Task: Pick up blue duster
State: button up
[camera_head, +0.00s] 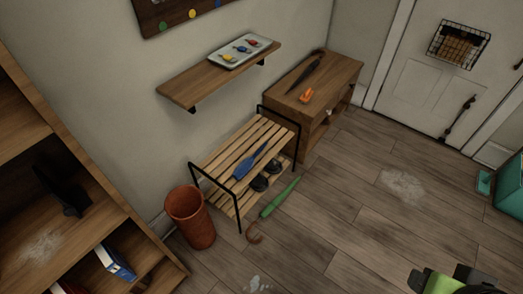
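The blue duster (248,163) lies on the upper slats of a wooden shoe rack (226,157) with a black metal frame, against the wall. It lies slantwise, with its broad end toward the lower left and its thin end toward the upper right. Nothing visible touches it apart from the slats. A black and green part of my arm, which seems to be my gripper (450,281), shows at the bottom right, cut off by the picture edge. It is well apart from the duster. Its fingers cannot be made out.
Dark shoes (260,182) sit on the rack's lower shelf. A green umbrella (280,198) lies on the floor in front. A terracotta bin (190,217) stands left of the rack, a wooden cabinet (327,82) right. A wall shelf (190,91) hangs above. Open floor (350,215) lies ahead.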

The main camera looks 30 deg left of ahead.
aim_at(242, 169)
jog(key=i+l+u, duration=0.1)
jog(key=i+u, duration=0.25)
jog(key=i, duration=0.15)
jog(key=i+l+u, duration=0.35)
jog(key=i, duration=0.15)
jog(key=i+u, duration=0.15)
jog(key=u, duration=0.35)
jog(key=i+l+u, duration=0.1)
jog(key=u, duration=0.35)
jog(key=i+l+u, duration=0.15)
jog(key=u, duration=0.35)
jog(key=i+l+u, duration=0.15)
jog(key=u, duration=0.35)
jog(key=l+u, duration=0.3)
jog(key=u, duration=0.15)
jog(key=i+l+u, duration=0.15)
jog(key=u, duration=0.25)
jog(key=i+l+u, duration=0.15)
jog(key=l+u, duration=0.3)
jog(key=i+l+u, duration=0.1)
jog(key=u, duration=0.3)
jog(key=l, duration=0.1)
